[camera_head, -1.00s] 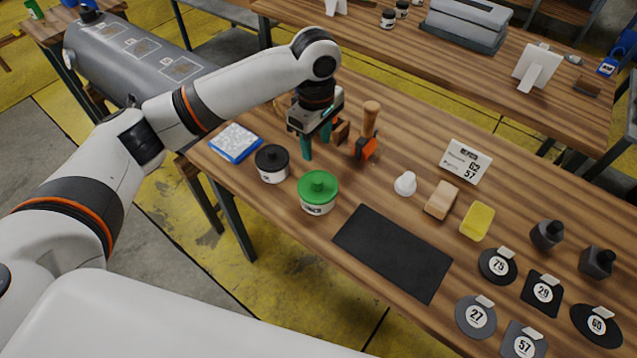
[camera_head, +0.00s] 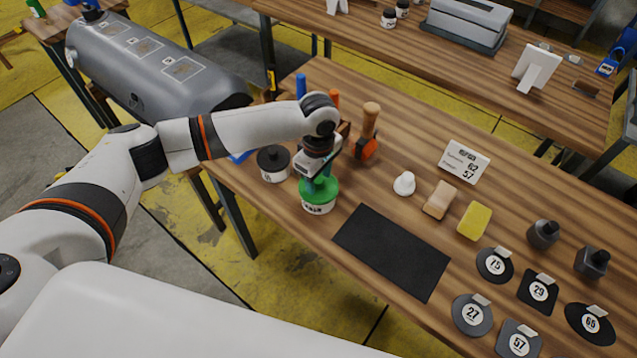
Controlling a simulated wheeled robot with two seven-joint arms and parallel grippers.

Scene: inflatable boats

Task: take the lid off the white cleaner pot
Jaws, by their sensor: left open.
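A white pot (camera_head: 318,207) with a green lid (camera_head: 326,196) stands upright on the wooden table, lid on. A second white pot (camera_head: 272,175) with a black lid (camera_head: 273,158) stands just to its left. The labels are too small to read, so I cannot tell from them which holds cleaner. My left gripper (camera_head: 319,184) points down, open, with its teal fingers at the top of the green lid. They hide the lid's knob, and I cannot tell whether they touch it. My right gripper is not in view.
A black mat (camera_head: 392,252) lies right of the green-lidded pot. A white knob-shaped piece (camera_head: 404,184), a wooden block (camera_head: 440,200) and a yellow sponge (camera_head: 475,221) lie beyond. A grey tank (camera_head: 150,65) is at the back left.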

